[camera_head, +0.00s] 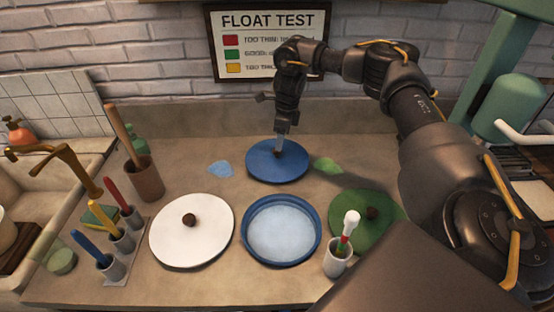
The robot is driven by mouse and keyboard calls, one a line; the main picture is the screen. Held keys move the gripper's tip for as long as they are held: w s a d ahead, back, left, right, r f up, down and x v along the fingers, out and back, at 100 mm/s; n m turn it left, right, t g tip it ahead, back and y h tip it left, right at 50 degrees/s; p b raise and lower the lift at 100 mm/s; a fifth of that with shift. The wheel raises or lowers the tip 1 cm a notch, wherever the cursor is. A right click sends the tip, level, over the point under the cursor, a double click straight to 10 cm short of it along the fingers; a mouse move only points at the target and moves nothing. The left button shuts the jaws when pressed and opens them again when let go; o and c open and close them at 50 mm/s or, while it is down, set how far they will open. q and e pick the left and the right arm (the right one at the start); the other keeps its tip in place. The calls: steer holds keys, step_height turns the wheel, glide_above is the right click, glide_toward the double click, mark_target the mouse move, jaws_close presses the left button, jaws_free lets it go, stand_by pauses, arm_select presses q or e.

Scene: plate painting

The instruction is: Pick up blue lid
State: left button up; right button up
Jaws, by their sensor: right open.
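The blue lid (262,169) is a flat round disc with a small dark knob, lying on the counter behind a blue-rimmed dish. My right gripper (279,151) points straight down over the middle of the blue lid, with its fingertips at the knob. It is open. The fingers partly hide the knob, and I cannot tell whether they touch it. My left gripper is not in view.
A blue-rimmed dish (282,203) of pale liquid sits in front. A white lid (190,248) lies left and a green lid (376,233) right, partly behind my arm. Cups of brushes (147,180) stand left; a cup (338,264) stands front right.

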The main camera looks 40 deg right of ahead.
mark_target(277, 156)
steer(key=shift+w+a+f+p, duration=0.15)
steer(key=shift+f+p, duration=0.15)
steer(key=shift+f, duration=0.2)
steer(key=f, duration=0.2)
steer(key=w+f+p, duration=0.1)
steer(key=f, duration=0.1)
steer(key=shift+f, duration=0.15)
steer(key=shift+s, duration=0.1)
jaws_close()
